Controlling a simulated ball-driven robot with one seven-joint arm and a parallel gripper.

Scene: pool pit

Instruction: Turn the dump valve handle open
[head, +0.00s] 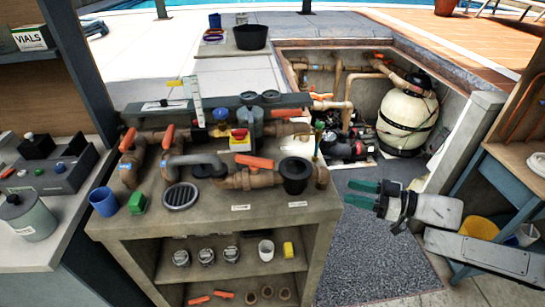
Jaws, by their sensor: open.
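Several orange valve handles show on the brown pipework of the bench. One orange handle (254,161) lies nearly flat above the front pipe, left of a black round fitting (295,176). Two more orange handles, one at the left (128,139) and one beside it (168,136), stand tilted upright. An orange handle (287,113) lies along the back pipe. The labels are too small to read, so I cannot tell which is the dump valve. My gripper (350,194) has green fingers, is open and empty, and points left, just right of the bench, apart from every handle.
A pit with a cream tank (407,118) lies behind. Shelves stand left, a wooden table right. Grey mat (365,255) floor is clear.

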